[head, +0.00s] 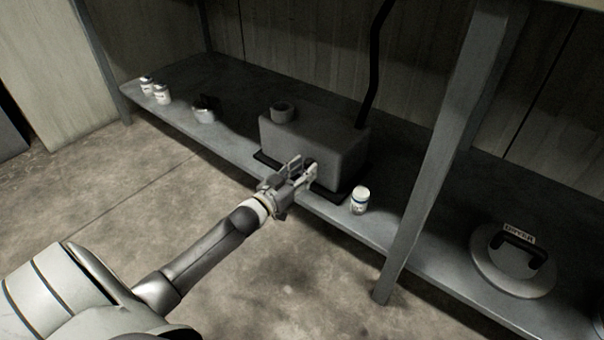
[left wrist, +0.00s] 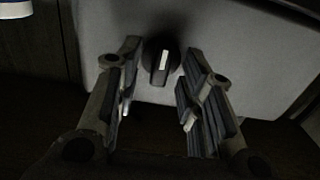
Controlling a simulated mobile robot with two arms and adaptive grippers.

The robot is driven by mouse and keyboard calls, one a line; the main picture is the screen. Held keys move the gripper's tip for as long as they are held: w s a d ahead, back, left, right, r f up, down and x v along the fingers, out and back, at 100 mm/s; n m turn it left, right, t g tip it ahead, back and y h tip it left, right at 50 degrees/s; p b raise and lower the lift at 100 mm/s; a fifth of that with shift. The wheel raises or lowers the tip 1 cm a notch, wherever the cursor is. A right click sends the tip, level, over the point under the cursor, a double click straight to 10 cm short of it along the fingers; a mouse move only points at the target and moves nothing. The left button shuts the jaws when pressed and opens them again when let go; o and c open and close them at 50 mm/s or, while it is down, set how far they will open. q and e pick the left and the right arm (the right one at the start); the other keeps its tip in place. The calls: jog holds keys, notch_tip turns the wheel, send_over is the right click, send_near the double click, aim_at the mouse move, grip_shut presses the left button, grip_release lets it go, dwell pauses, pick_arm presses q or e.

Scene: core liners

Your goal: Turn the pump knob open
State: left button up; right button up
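The pump is a grey box (head: 320,147) on the low shelf, with a black hose rising from its right end. Its knob (left wrist: 161,60) is black and round with a raised grip and a pale mark, on the box's front face in the left wrist view. My left gripper (head: 303,172) is at the front of the box in the head view and hides the knob there. In the left wrist view its two fingers (left wrist: 156,98) are spread apart, with the knob between and beyond them; no contact shows. My right gripper is not in view.
The box stands on a black base on the grey shelf (head: 232,150). A white jar (head: 360,200) stands right of it. A shelf post (head: 440,150) and a round lid with a handle (head: 513,262) are further right. Small jars (head: 161,94) stand far left.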

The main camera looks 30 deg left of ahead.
pick_arm(q)
jog(key=shift+c, duration=0.4)
grip_shut()
